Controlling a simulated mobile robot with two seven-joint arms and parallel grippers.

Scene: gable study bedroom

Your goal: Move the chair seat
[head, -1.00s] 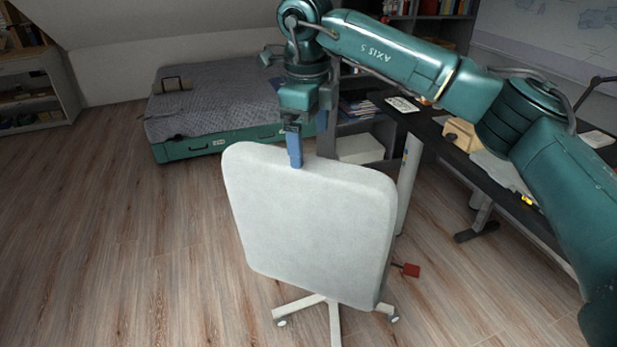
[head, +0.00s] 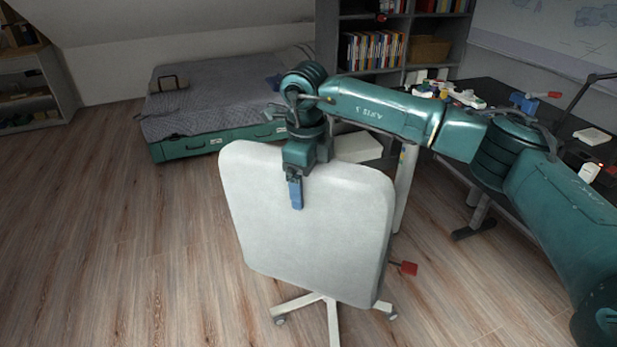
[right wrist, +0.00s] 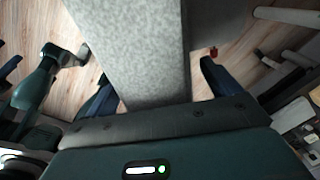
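The office chair shows its pale grey backrest (head: 310,235) upright in the middle of the head view, above a white castor base (head: 330,310). The seat is hidden behind the backrest. A red lever (head: 405,268) sticks out at the right. My right gripper (head: 297,190) points down over the backrest's top edge, with one blue finger in front and the other hidden. In the right wrist view its open fingers (right wrist: 160,88) straddle the backrest (right wrist: 145,50), with a gap showing at the right finger. My left gripper is not in view.
A bed (head: 225,100) with a green drawer base stands at the back left. A dark desk (head: 500,92) with small items runs along the right, beneath my right arm. A bookshelf (head: 395,75) stands behind. The wooden floor at the left is clear.

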